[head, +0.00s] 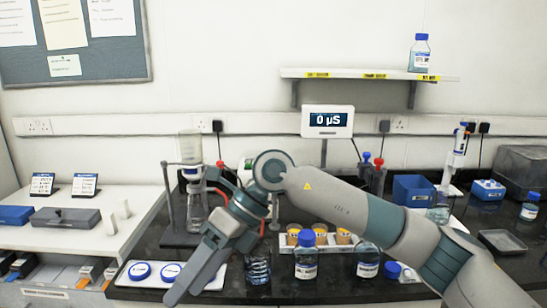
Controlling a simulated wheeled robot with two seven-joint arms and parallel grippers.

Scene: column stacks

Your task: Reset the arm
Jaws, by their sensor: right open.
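My right arm (345,205) reaches in from the lower right and bends at a rounded joint (272,170) near the middle of the head view. From there my right gripper (187,282) points down and left, above the front of the dark bench. It is open, and nothing shows between its fingers. The arm and gripper hide part of the bench behind them. My left gripper is not in view.
A column stand (170,205) is behind. A shelf (350,74) hangs above.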

